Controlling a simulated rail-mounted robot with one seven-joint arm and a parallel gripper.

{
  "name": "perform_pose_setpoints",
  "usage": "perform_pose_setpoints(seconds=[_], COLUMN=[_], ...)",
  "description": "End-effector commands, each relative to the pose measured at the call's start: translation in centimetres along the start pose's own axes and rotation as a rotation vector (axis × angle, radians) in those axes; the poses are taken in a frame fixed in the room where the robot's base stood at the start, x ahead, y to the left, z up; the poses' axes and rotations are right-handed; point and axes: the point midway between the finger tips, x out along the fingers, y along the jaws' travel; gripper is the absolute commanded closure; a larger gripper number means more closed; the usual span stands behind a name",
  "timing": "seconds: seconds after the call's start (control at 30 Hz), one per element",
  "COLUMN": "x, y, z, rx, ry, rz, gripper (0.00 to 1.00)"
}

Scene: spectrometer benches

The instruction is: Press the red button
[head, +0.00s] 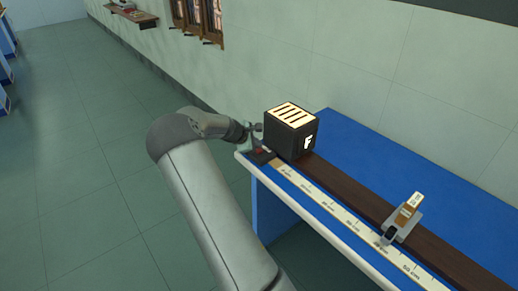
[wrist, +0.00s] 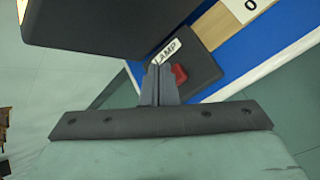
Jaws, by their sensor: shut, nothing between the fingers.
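The red button (wrist: 179,74) shows in the wrist view on a dark plate with a white "LAMP" label (wrist: 168,51). My gripper (wrist: 160,70) is shut and empty, its fingertips just left of the button and over the lower end of the label. I cannot tell whether the fingers touch the button or the plate. In the head view, a small red spot (head: 263,151) shows at the near left end of the bench, below my gripper (head: 257,128). The gripper is beside the left face of the black lamp box (head: 291,140), and its fingers are tiny there.
A blue bench (head: 370,150) carries a white ruler strip (head: 335,208) and a dark brown rail (head: 345,192). A grey holder with a card (head: 404,215) stands on the rail at right. The lamp box fills the wrist view's upper left. Open floor (head: 90,150) lies to the left.

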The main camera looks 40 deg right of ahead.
Motion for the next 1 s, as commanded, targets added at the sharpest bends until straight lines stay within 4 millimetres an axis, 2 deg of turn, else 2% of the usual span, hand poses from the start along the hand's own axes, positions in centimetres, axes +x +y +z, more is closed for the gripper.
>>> perform_pose_setpoints(seconds=[0.33,0.8,1.0], x=[-0.4,-3.6,-4.2], y=[0.3,2.6,3.0], z=[0.3,2.7,3.1], rx=[0.001,0.001,0.000], ry=[0.000,-0.001,-0.001], rz=[0.000,0.000,-0.001], gripper=[1.00,1.00,1.00])
